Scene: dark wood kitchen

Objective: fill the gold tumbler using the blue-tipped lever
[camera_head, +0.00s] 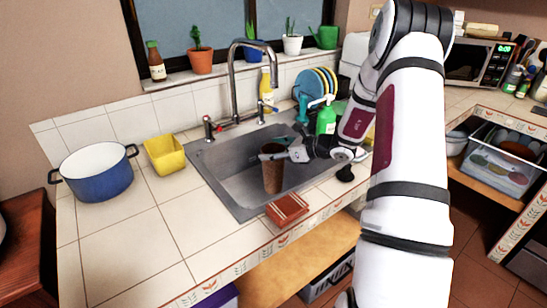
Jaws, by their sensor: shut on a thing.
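The gold tumbler (272,178), brownish and upright, is in or just above the grey sink basin (226,175); I cannot tell whether it touches the bottom. My gripper (273,155) is shut on it near its rim, reaching in from the right. The tall metal faucet (233,85) stands behind the sink, with its spout curving forward. The blue-tipped lever (270,107) is to the right of the faucet, and a red-tipped lever (210,123) is to the left. No water stream is visible.
A yellow container (165,156) and a blue pot (95,173) stand left of the sink. A reddish-brown block (287,210) lies at its front edge. A green bottle (326,121) and plates (316,85) are behind my gripper. The front left counter is clear.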

